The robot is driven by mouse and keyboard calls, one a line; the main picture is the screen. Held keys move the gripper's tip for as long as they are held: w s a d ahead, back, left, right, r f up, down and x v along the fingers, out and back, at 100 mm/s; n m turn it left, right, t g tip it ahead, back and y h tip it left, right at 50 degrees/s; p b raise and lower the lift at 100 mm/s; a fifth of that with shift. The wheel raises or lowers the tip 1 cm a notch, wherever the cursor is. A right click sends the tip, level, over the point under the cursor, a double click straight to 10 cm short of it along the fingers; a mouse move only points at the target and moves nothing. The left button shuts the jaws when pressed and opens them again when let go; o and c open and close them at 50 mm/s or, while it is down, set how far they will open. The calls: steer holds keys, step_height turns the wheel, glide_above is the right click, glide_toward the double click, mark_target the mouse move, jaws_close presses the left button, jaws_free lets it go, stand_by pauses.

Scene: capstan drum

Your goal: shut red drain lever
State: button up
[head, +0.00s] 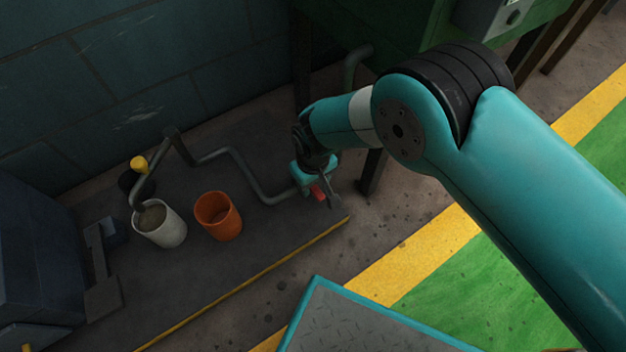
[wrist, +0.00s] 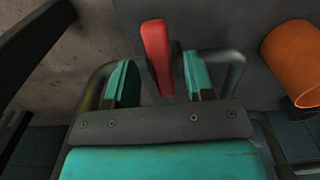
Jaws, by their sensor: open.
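The red drain lever (head: 317,193) shows as a small red piece by my gripper (head: 325,191) in the head view, near the right end of a grey pipe (head: 240,160). In the wrist view the red lever (wrist: 157,55) stands out between and ahead of the two teal fingers of my gripper (wrist: 160,80). The fingers are apart, one on each side of the lever's lower end. The lever looks nearer the right finger; I cannot tell whether it touches. The lever's base is hidden behind my gripper.
An orange cup (head: 218,217) and a white cup (head: 160,224) with murky contents stand on the dark mat (head: 215,270) to the left. A green cabinet (head: 400,25) on dark legs is behind my arm.

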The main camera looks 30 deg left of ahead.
step_height(320, 180, up, 17)
steer(key=p, duration=0.7)
steer(key=shift+f, duration=0.15)
